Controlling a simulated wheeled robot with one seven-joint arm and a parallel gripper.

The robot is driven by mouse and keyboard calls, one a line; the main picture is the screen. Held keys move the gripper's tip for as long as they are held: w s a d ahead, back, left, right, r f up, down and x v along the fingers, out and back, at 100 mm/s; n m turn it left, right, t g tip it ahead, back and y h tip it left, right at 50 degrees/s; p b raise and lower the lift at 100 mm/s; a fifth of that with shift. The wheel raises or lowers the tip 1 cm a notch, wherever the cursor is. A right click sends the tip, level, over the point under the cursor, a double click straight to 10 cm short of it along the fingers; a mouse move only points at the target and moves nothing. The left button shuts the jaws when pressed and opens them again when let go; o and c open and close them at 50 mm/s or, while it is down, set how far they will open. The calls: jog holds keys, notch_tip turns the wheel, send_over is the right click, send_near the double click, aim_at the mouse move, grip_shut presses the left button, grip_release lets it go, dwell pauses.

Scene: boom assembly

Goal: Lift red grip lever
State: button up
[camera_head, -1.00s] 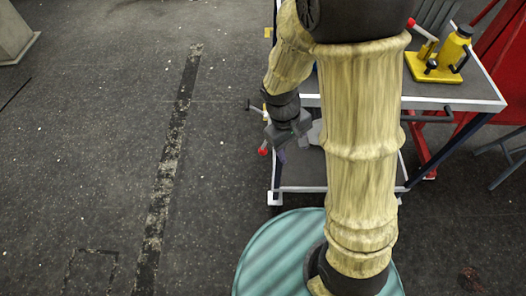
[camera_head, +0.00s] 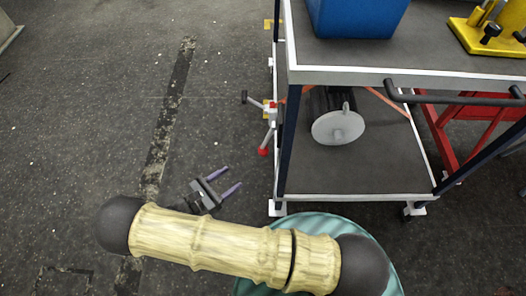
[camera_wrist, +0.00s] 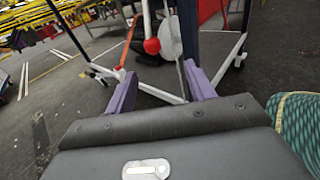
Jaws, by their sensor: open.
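The red grip lever is a thin metal rod with a red ball end (camera_head: 263,151), hanging down from a mount at the left side of the cart. In the wrist view the red ball (camera_wrist: 152,46) shows beyond the fingers, between them and a little above their tips. My gripper (camera_head: 233,176) is open and empty, left of and below the ball in the head view, fingers pointing right and up. In the wrist view my gripper (camera_wrist: 160,72) has its two purple fingers apart, with no contact with the lever visible.
The cart (camera_head: 436,81) has a blue bin (camera_head: 355,18) and a yellow tool (camera_head: 490,38) on top. A grey disc (camera_head: 338,127) stands on its lower shelf. A dark knob (camera_head: 244,97) sticks out left above the lever. The floor to the left is clear.

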aim_at(259, 153)
jog(key=shift+a+f+n+t, duration=0.5)
jog(key=shift+a+f+t, duration=0.1)
jog(key=shift+a+f, duration=0.05)
jog(key=shift+d, duration=0.1)
jog(key=b+x, duration=0.1)
jog(key=x, duration=1.6)
jog(key=shift+w+f+b, duration=0.2)
jog(key=shift+w+b, duration=0.1)
jog(key=shift+b, duration=0.1)
grip_shut()
